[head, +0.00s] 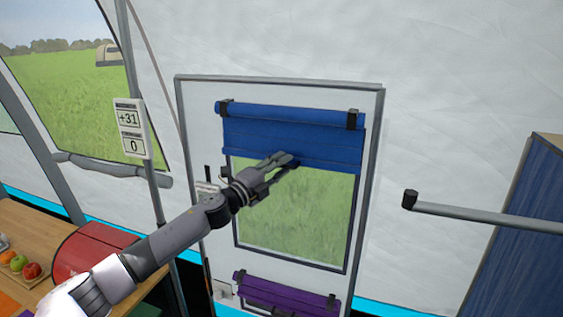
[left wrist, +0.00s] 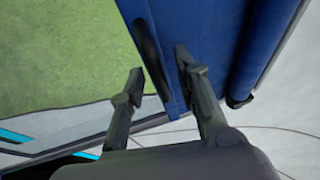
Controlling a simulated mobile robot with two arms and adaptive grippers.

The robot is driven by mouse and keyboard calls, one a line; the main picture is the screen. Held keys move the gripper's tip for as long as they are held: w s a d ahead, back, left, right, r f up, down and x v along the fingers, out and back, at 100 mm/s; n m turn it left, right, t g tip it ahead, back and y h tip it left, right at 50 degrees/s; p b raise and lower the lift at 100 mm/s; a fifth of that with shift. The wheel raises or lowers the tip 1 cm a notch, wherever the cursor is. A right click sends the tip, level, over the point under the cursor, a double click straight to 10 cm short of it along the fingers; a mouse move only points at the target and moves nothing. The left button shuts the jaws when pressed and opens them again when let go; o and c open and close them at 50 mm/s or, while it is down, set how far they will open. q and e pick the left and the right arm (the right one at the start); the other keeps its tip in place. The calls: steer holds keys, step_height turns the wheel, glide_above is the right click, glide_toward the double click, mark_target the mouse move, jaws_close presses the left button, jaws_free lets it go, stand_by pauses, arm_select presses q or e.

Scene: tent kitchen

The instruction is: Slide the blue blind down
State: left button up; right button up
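The blue blind (head: 250,135) is partly lowered over the upper part of the door window, its roll held by two black brackets at the top. In the left wrist view the blind (left wrist: 215,35) fills the upper middle, with a dark handle (left wrist: 148,50) along its bottom edge. My left gripper (head: 291,162) is at the blind's bottom edge, near its middle. In the left wrist view its two fingers (left wrist: 158,66) are apart, on either side of the bottom edge at the handle's end. Whether they touch it cannot be told. My right gripper is not in view.
Below the window hangs a rolled purple blind (head: 285,292). A sign (head: 130,128) reading +31 and 0 is on the left pole. A wooden table (head: 30,235) with fruit is at lower left. A grey bar (head: 480,214) with a black end juts in from the right.

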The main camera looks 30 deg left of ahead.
arm_select(q)
steer(key=shift+w+d, duration=0.1)
steer(key=shift+w, duration=0.1)
steer(key=shift+c, duration=0.5)
jaws_close()
stand_by(0.4)
